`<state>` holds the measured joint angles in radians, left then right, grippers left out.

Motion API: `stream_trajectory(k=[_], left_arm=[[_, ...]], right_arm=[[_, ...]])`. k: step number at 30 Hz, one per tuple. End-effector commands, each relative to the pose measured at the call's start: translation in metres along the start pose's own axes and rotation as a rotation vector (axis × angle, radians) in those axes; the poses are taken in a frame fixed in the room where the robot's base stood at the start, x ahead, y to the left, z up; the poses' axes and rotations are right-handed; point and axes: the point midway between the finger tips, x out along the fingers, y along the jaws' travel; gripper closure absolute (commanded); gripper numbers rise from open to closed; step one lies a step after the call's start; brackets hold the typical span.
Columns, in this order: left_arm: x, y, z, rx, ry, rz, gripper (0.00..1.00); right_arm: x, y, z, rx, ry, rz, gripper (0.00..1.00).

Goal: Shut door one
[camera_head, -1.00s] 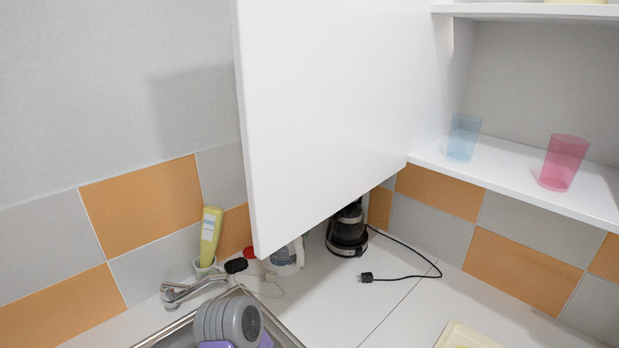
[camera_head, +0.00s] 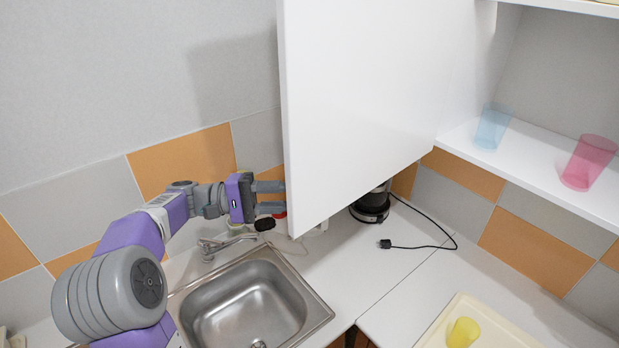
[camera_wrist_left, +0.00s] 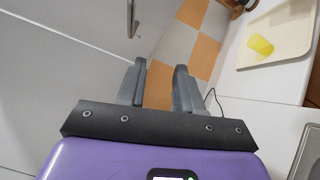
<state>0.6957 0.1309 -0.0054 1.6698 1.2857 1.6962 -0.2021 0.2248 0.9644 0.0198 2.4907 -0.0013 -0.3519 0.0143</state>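A white cabinet door (camera_head: 365,110) stands open at the upper middle of the head view, swung out from the shelf unit at the right. It also shows in the left wrist view (camera_wrist_left: 60,65) as a white panel, with a metal bar handle (camera_wrist_left: 132,18) near the top. My left gripper (camera_head: 272,197) is just left of the door's lower free edge in the head view; I cannot tell if it touches. In the wrist view its fingers (camera_wrist_left: 160,85) are apart with nothing between them. My right gripper is not in view.
A blue cup (camera_head: 492,127) and a pink cup (camera_head: 588,162) stand on the open shelf (camera_head: 545,170). Below are a steel sink (camera_head: 255,305), a faucet (camera_head: 225,243), a black coffee maker (camera_head: 371,207) with a cord, and a tray (camera_head: 500,325) with a yellow cup (camera_head: 463,332).

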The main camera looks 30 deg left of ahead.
Motion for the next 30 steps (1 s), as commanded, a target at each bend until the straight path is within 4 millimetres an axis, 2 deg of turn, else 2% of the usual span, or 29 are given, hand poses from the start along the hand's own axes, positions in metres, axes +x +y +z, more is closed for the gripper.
stream_trajectory(k=[1,3,6,18,24,30], left_arm=[[-0.006,0.017,0.010,0.040,-0.015,0.027,0.65],[-0.011,0.032,0.020,0.076,-0.037,0.053,0.65],[-0.008,0.040,0.027,0.097,-0.052,0.069,0.65],[0.050,0.044,0.030,0.095,-0.055,0.071,0.65],[0.061,0.044,0.030,0.095,-0.052,0.069,0.65],[0.062,0.043,0.030,0.095,-0.052,0.069,0.65]], right_arm=[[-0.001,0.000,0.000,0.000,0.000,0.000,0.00],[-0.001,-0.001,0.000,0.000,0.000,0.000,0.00],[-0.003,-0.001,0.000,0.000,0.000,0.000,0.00],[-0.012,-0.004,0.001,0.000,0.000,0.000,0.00],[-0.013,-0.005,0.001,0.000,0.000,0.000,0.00],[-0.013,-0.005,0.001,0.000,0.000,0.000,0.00]])
